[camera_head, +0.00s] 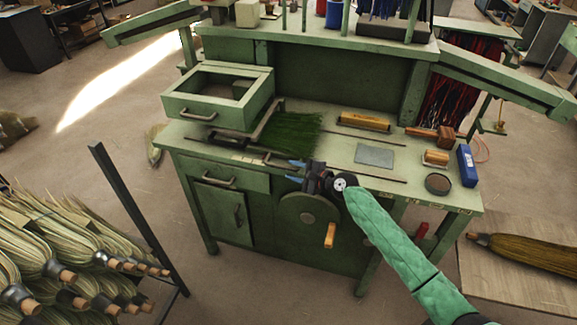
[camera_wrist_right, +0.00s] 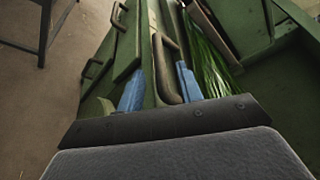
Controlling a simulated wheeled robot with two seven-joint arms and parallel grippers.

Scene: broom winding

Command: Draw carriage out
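The green workbench (camera_head: 275,205) stands in the middle of the head view. A dark-framed piece that looks like the carriage (camera_head: 262,128) lies on its top at the left, beside green bristles (camera_head: 293,132). My right gripper (camera_head: 295,172) is open at the bench's front edge, its blue fingertips pointing left. In the right wrist view a curved dark handle (camera_wrist_right: 164,75) lies between my open blue fingertips (camera_wrist_right: 160,86); I cannot tell whether they touch it. The green bristles (camera_wrist_right: 208,68) are right of it there. My left gripper is not in view.
A green box with a handle (camera_head: 185,106) stands at the bench's left end. A wheel with an orange crank (camera_head: 329,236) is below my right gripper. A plate (camera_head: 374,156), a blue box (camera_head: 467,166) and wooden tools lie right. Brooms on a rack (camera_head: 148,215) stand front left.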

